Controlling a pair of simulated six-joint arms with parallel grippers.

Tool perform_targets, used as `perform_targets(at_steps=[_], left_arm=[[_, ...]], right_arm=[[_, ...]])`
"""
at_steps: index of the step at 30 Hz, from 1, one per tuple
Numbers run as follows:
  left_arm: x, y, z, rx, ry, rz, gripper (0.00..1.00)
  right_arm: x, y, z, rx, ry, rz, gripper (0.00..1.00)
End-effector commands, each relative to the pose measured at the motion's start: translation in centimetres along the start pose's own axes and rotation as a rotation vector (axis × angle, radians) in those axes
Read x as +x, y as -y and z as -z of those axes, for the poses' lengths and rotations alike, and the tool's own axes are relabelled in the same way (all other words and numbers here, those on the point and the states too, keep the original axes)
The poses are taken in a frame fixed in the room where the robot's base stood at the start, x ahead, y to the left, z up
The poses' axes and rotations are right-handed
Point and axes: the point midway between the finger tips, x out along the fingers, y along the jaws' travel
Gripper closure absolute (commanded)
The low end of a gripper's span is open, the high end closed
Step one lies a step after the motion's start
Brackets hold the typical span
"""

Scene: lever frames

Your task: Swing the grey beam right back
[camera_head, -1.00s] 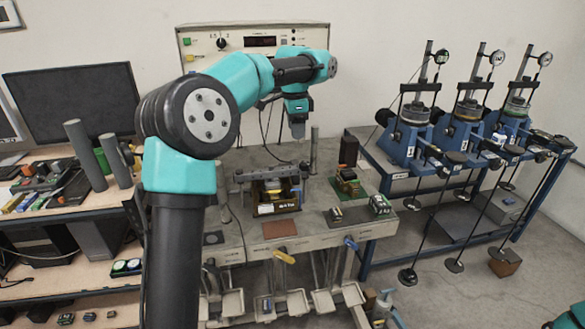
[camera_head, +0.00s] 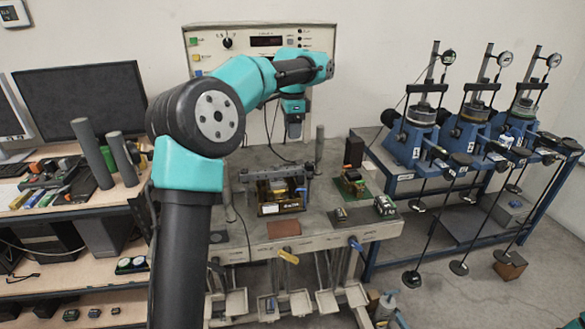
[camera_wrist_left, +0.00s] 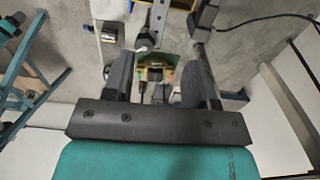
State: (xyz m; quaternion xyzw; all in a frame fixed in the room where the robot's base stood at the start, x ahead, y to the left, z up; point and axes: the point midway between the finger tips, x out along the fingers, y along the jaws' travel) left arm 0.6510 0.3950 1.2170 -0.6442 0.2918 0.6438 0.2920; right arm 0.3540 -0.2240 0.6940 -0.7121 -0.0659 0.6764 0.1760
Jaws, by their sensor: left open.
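A dark grey beam (camera_head: 258,174) lies across the top of a small lever frame (camera_head: 282,208) on the grey bench, left of its middle. In the left wrist view a grey strip with holes (camera_wrist_left: 158,14), which looks like this beam, runs down from the top edge to a dark block (camera_wrist_left: 147,42). My left gripper (camera_head: 295,136) points down above and slightly behind the small frame, apart from the beam. In the left wrist view its fingers (camera_wrist_left: 160,80) are spread with nothing held between them. My right gripper is out of view.
A green board with parts (camera_head: 352,186) and an upright grey post (camera_head: 319,150) stand right of the frame. A brown pad (camera_head: 284,228) lies in front. A wide instrument panel (camera_head: 262,55) stands behind. Blue lever frames (camera_head: 410,145) with hanging rods fill the right.

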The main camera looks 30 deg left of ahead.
Motion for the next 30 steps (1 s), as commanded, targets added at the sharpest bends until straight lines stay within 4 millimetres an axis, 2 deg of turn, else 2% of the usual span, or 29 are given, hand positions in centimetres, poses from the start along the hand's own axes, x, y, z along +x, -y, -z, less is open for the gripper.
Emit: perform_targets(at_steps=[3, 21, 25, 30], left_arm=[[2.2, 0.0, -0.1, -0.001, 0.003, -0.004, 0.48], [12.1, 0.0, -0.1, 0.000, 0.003, -0.002, 0.48], [13.3, 0.0, -0.1, 0.000, 0.001, -0.001, 0.48], [13.8, 0.0, -0.1, 0.000, 0.000, 0.000, 0.48]], right_arm=[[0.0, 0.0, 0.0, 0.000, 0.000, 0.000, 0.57], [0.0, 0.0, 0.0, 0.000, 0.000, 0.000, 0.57], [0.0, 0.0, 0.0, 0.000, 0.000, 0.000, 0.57], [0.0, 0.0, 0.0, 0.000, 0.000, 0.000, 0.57]])
